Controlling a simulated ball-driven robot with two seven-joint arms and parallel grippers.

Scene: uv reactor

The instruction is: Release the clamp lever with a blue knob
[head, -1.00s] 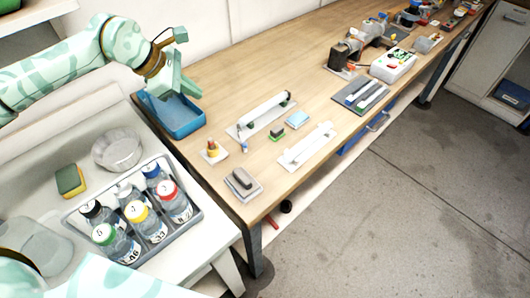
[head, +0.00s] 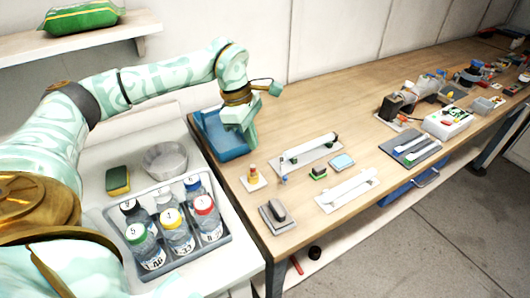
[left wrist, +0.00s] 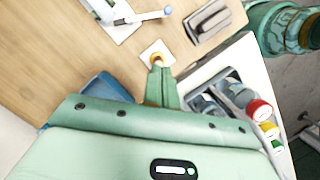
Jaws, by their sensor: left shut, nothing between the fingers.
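The clamp lever's blue knob (head: 284,179) is small in the head view, at the near end of a white fixture (head: 298,162) with a long tube. In the left wrist view the blue knob (left wrist: 167,10) sits at the end of a light lever (left wrist: 143,16) reaching out from the white fixture (left wrist: 120,22). My left gripper (head: 247,142) is shut and empty, pointing down by the blue tray's right edge, apart from the knob. Its closed fingers (left wrist: 160,72) show in the left wrist view, partly covering a small yellow-orange part. My right gripper is not in view.
The yellow-orange part (head: 253,178) stands on a small white plate between gripper and lever. A blue tray (head: 212,146) lies behind. A grey block on a plate (head: 277,214) and a second white fixture (head: 346,190) are nearby. A bottle rack (head: 222,237) stands at the front left.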

